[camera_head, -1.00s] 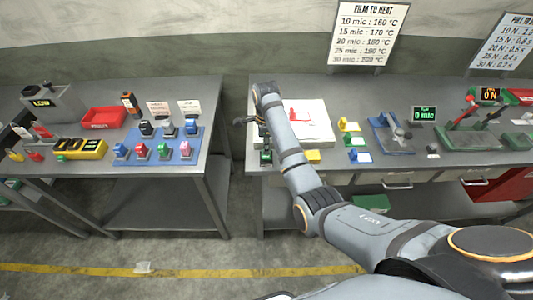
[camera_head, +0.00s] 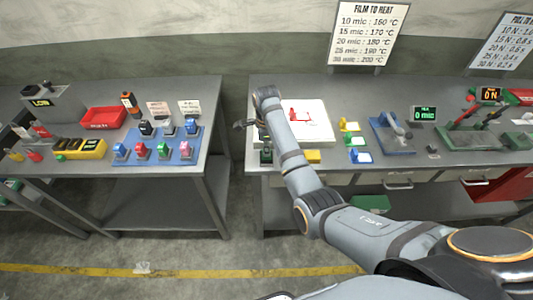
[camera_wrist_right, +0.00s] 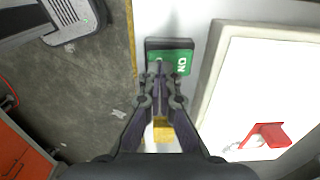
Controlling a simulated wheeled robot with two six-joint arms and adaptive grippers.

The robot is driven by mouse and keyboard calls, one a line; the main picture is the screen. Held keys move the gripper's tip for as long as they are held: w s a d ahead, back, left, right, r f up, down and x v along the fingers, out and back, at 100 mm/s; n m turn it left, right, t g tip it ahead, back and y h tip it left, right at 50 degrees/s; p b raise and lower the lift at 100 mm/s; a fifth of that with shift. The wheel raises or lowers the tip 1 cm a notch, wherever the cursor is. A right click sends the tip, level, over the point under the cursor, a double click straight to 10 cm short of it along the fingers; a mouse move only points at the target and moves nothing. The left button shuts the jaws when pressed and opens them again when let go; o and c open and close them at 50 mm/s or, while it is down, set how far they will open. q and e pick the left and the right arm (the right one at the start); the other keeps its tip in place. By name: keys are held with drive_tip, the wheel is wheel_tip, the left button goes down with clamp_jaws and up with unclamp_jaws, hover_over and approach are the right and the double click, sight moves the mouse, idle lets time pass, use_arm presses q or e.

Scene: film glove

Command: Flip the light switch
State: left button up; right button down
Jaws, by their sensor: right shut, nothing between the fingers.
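The light switch (camera_wrist_right: 170,58) is a dark block with a green face marked ON, in the right wrist view. It sits on the grey bench beside a white light panel (camera_wrist_right: 262,85), which looks bright and has a red piece on it. In the head view the switch (camera_head: 266,156) is small, at the bench's left front, and the panel (camera_head: 310,118) is behind my right arm. My right gripper (camera_wrist_right: 160,78) is shut and empty, its tips at the switch's near edge; contact is unclear. In the head view the gripper (camera_head: 241,124) is partly hidden. My left gripper is not in view.
Yellow, green and blue holders (camera_head: 352,141) and a blue-based device (camera_head: 392,134) stand right of the panel. A gap of floor (camera_head: 235,200) separates this bench from the left table (camera_head: 190,160), which holds a red tray (camera_head: 103,118) and a blue mat with several coloured items.

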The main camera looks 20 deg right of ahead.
drive_tip(key=shift+f, duration=0.55)
wheel_tip(320, 180, up, 7)
drive_tip(key=p, duration=0.8)
drive_tip(key=shift+r+p, duration=0.1)
drive_tip(key=shift+p, duration=0.2)
idle(0.4)
